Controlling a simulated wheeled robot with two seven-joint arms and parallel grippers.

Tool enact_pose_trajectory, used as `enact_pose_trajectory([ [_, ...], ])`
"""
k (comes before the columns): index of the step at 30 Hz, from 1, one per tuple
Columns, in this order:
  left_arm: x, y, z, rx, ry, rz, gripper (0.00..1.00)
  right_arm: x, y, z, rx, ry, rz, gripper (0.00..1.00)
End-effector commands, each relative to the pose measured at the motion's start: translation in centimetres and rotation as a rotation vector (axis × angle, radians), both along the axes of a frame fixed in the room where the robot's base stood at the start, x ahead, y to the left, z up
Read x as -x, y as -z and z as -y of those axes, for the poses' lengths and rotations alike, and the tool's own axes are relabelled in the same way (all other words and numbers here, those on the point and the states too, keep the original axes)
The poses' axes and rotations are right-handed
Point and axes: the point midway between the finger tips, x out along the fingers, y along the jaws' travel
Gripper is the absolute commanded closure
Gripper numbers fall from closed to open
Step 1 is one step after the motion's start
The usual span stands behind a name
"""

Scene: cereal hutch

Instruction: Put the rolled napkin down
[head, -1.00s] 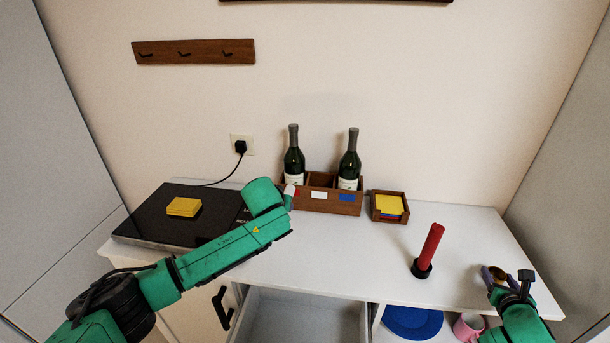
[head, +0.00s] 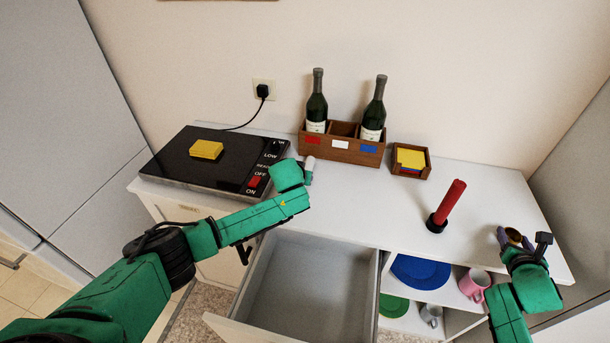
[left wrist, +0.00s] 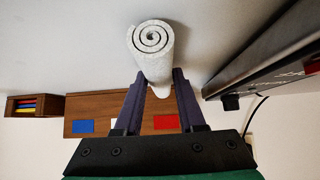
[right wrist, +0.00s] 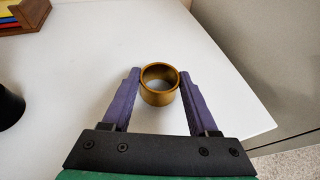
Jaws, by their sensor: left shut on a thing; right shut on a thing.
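The rolled napkin is white with a spiral end and shows upright in the left wrist view (left wrist: 152,52), held between the purple fingers of my left gripper (left wrist: 155,82). In the head view the napkin (head: 309,166) shows in part beyond my left wrist, just right of the cooktop; the left fingers are hidden there. I cannot tell whether the napkin touches the counter. My right gripper (head: 514,238) is shut on a brass napkin ring (right wrist: 160,93) over the counter's right end.
A wooden rack (head: 342,146) with two bottles stands behind the napkin. The black cooktop (head: 218,170) carries a yellow block (head: 206,149). A red rod stands in a black base (head: 437,223). A drawer (head: 300,275) is open below. The counter's middle (head: 365,195) is clear.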

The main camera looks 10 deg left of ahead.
Motion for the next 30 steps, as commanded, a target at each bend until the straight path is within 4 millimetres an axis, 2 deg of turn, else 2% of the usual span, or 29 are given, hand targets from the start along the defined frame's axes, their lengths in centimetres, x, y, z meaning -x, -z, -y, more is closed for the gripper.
enact_pose_trajectory([
  [9,0.0,0.3,0.1,0.002,0.001,0.002,1.00,0.0,0.0,0.0,0.000,0.000,0.000,0.95],
  [10,-0.1,0.3,0.1,0.002,0.001,0.002,0.49,0.0,0.0,0.0,0.000,0.000,0.000,0.95],
  [11,-0.1,0.2,0.1,0.002,0.001,0.002,0.38,0.0,0.0,0.0,0.000,0.000,0.000,0.95],
  [12,-0.1,0.2,0.1,0.002,0.001,0.002,0.31,0.0,0.0,0.0,0.000,0.000,0.000,0.95],
  [23,0.1,-0.1,0.0,0.001,0.001,0.002,0.31,0.0,0.0,0.0,0.000,0.000,0.000,0.95],
  [26,0.9,-0.9,0.0,0.004,0.001,0.001,0.31,0.0,0.0,0.0,0.000,0.000,0.000,0.95],
  [30,2.9,-2.9,0.0,0.004,0.002,0.003,0.31,0.0,0.0,0.0,0.000,0.000,-0.001,0.95],
])
